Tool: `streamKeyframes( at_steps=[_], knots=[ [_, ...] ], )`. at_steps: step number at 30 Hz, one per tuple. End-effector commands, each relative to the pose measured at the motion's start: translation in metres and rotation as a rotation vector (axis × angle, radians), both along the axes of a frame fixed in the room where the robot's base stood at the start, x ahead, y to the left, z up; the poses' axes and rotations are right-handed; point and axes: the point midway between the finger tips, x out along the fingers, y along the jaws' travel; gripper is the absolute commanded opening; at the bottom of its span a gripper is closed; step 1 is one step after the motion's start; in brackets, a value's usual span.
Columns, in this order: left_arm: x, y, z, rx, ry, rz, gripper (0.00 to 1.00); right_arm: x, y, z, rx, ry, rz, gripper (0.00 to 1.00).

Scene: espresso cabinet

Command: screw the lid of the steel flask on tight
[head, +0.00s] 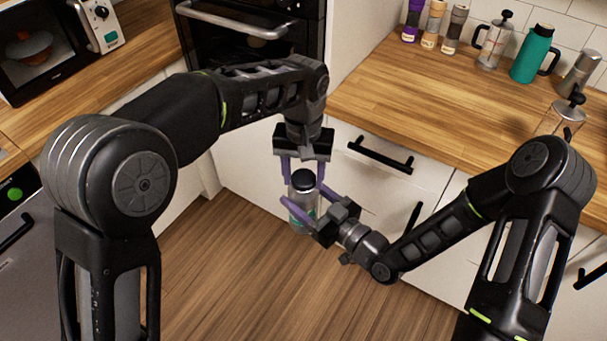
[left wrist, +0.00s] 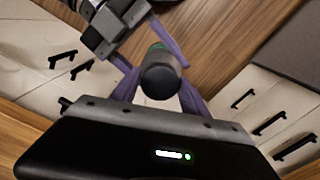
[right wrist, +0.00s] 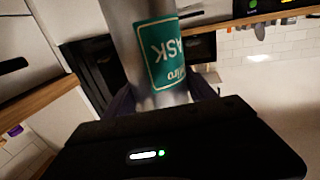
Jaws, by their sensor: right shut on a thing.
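The steel flask (head: 296,217) is upright in mid-air in front of the white drawers, with its dark lid (head: 303,180) on top. Its teal label shows close up in the right wrist view (right wrist: 165,55). My right gripper (head: 301,203) is shut around the flask body from the side. My left gripper (head: 303,172) points down from above, its purple fingers open on either side of the lid. In the left wrist view the round lid top (left wrist: 160,82) lies between the fingers, with no clear grip on it. The lid's seam and thread cannot be made out.
A wooden counter (head: 430,80) at the right carries several jars, a French press (head: 493,42), a teal jug (head: 532,55) and a grey canister (head: 579,72). A microwave (head: 60,45) stands at the left. Drawer handles (head: 380,155) protrude behind the flask. The floor below is clear.

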Motion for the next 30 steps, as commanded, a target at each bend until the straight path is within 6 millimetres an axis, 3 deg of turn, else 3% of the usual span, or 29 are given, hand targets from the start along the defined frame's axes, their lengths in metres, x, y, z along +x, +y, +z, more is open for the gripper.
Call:
streamKeyframes(
  at_steps=[7, 17, 30],
  knots=[
    [0.0, 0.0, 0.0, 0.0, 0.0, 0.0, 0.74, 0.0, 0.0, 0.001, 0.001, -0.003, 0.001, 0.0],
    [0.0, 0.0, 0.003, 0.0, -0.001, 0.0, 0.74, 0.0, 0.0, 0.001, 0.001, -0.003, 0.001, 0.0],
    [0.001, -0.001, 0.06, -0.002, -0.003, 0.001, 0.74, 0.0, 0.0, 0.001, 0.001, -0.003, 0.001, 0.0]
  ],
)
